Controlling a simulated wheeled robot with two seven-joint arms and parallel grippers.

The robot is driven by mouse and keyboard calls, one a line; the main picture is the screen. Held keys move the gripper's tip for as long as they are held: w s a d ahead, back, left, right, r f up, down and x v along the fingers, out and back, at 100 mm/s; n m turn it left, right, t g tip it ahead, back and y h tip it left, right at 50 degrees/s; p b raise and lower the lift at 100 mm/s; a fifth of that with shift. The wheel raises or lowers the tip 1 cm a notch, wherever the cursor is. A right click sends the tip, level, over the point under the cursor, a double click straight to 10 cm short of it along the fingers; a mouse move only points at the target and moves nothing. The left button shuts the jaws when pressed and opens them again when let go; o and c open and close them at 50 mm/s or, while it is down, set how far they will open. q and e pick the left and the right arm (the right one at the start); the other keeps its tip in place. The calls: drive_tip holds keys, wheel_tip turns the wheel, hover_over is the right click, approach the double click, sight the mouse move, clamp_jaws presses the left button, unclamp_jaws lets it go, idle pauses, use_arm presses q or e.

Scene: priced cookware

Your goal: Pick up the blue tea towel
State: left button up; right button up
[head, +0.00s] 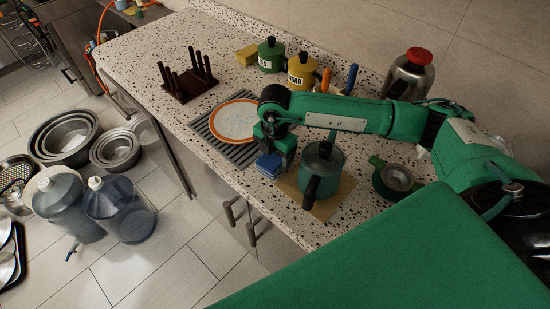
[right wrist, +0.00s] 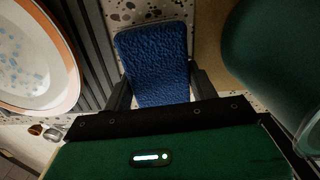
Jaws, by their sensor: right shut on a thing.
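The blue tea towel (head: 269,165) is a small folded blue block with a textured surface. It also shows in the right wrist view (right wrist: 155,60), between the two dark fingers. My right gripper (head: 272,155) reaches down over the counter and is shut on the towel; its fingers also show in the right wrist view (right wrist: 158,90). The towel is by the counter's front edge, between the drying mat and the pot. I cannot tell whether it touches the counter. My left gripper is not in view.
A green pot (head: 322,165) on a tan board (head: 338,199) stands just right of the towel. An orange-rimmed plate (head: 234,121) lies on a grey ribbed mat (head: 204,129) to the left. Canisters (head: 271,55) stand behind. Water jugs (head: 119,208) and bowls (head: 64,135) are on the floor.

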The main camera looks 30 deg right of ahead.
sight(275, 156)
wheel_tip(275, 156, up, 19)
drive_tip(key=b, duration=0.3)
drive_tip(key=shift+r+b, duration=0.15)
drive_tip(key=shift+b, duration=0.25)
